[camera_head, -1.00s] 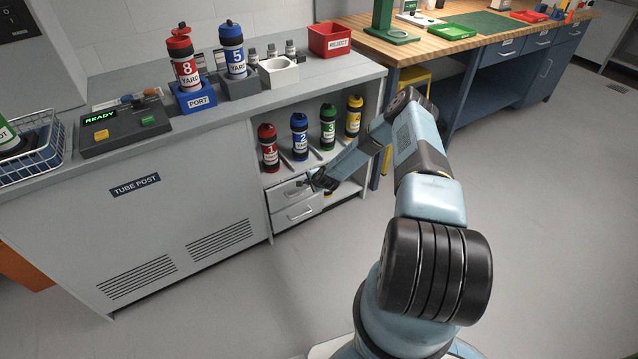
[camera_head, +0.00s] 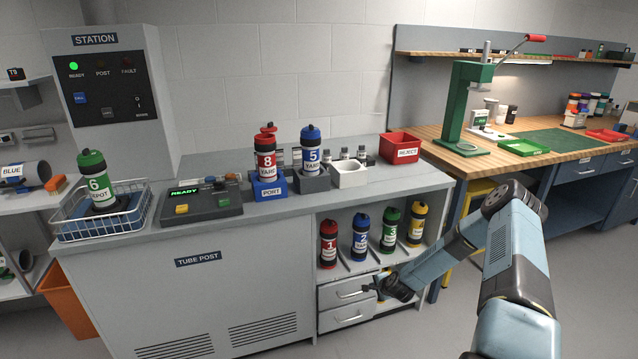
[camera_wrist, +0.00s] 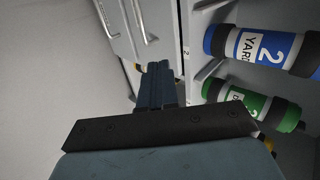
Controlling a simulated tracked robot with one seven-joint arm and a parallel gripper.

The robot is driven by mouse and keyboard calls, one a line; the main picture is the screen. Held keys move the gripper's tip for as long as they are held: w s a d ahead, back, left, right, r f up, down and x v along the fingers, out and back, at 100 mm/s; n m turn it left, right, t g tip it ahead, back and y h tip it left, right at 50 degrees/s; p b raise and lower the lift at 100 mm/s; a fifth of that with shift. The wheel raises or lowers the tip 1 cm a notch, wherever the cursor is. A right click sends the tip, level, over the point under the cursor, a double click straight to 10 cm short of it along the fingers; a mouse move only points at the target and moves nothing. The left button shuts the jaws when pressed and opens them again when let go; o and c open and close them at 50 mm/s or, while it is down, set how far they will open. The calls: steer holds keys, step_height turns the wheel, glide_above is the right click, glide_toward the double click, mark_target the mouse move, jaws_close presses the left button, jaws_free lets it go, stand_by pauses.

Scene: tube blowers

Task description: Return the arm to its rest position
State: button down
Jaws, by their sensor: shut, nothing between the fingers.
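My gripper (camera_head: 386,286) is at the front of the small drawers under the tube shelf, beside the upper drawer's handle. In the wrist view my gripper's fingers (camera_wrist: 157,84) are together with nothing between them, pointing toward the cabinet front. The upper drawer (camera_head: 347,291) and the lower drawer (camera_head: 347,314) have bar handles. Whether the fingers touch the drawer front cannot be told. My arm reaches from the lower right, bends at a raised elbow and slopes down to the drawers.
Red (camera_head: 328,244), blue (camera_head: 360,236), green (camera_head: 390,229) and yellow (camera_head: 416,223) tubes stand on the shelf above the drawers. The wrist view shows blue tube 2 (camera_wrist: 264,50) close by. A workbench (camera_head: 470,155) stands behind my arm. Grey floor is open at the lower right.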

steer(key=s+a+r+n+g+h, duration=0.1)
steer(key=s+r+n, duration=0.25)
steer(key=r, duration=1.15)
steer(key=s+a+r+n+g, duration=0.1)
steer(key=s+r+n, duration=0.25)
steer(key=r, duration=1.25)
steer(key=s+a+r+n+g+h, duration=0.1)
steer(key=s+r+n, duration=0.25)
steer(key=r, duration=1.15)
steer(key=s+a+r+n, duration=0.1)
steer(key=s+r+n, duration=0.1)
steer(key=s+r, duration=0.95)
steer(key=s, duration=0.6)
steer(key=s+a+r+n, duration=0.1)
steer(key=s+r, duration=0.3)
steer(key=s, duration=0.4)
steer(key=s+a+r+n, duration=0.1)
steer(key=s+r, duration=0.3)
steer(key=s, duration=0.5)
steer(key=shift+s+r+g, duration=0.15)
steer(key=shift+s+g, duration=0.15)
steer(key=shift+s, duration=0.05)
steer(key=c, duration=1.8)
jaws_free()
steer(key=shift+a+n, duration=0.1)
steer(key=shift+n, duration=0.15)
